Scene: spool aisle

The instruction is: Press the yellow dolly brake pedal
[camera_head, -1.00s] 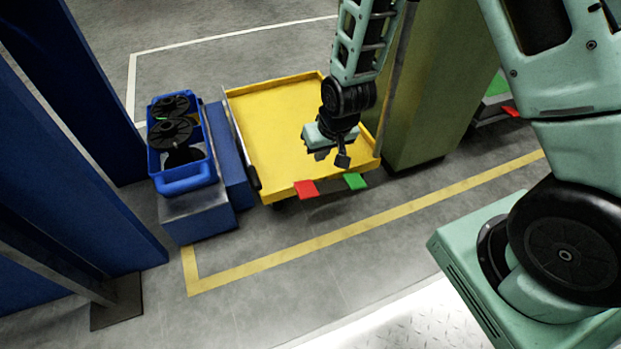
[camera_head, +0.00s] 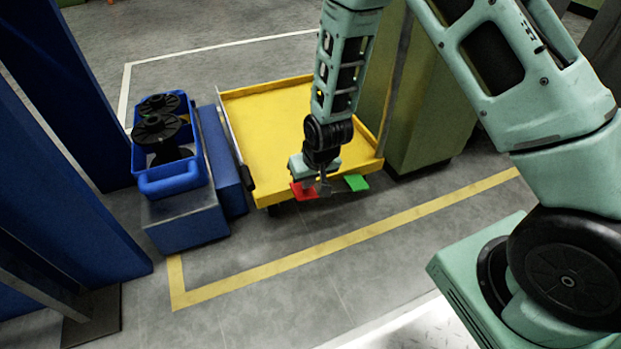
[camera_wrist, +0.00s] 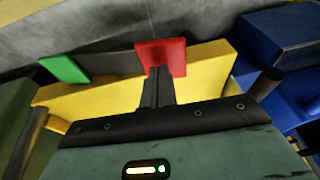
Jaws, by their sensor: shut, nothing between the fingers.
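The yellow dolly (camera_head: 262,115) stands on the floor, with a red pedal (camera_head: 301,193) and a green pedal (camera_head: 357,182) sticking out of its near edge. My gripper (camera_head: 324,188) is at that edge, over or beside the red pedal and left of the green one. In the wrist view the shut, empty fingers (camera_wrist: 158,88) point at the red pedal (camera_wrist: 163,56) and overlap its lower part. I cannot tell whether they touch it. The green pedal (camera_wrist: 64,69) is to the left there, beyond the yellow dolly edge (camera_wrist: 205,68).
A blue crate (camera_head: 170,183) with black spools (camera_head: 158,132) rests on a blue block left of the dolly. An olive cabinet (camera_head: 435,110) stands to the right. Blue uprights (camera_head: 60,190) are at the far left. The floor in front, with a yellow line (camera_head: 340,240), is clear.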

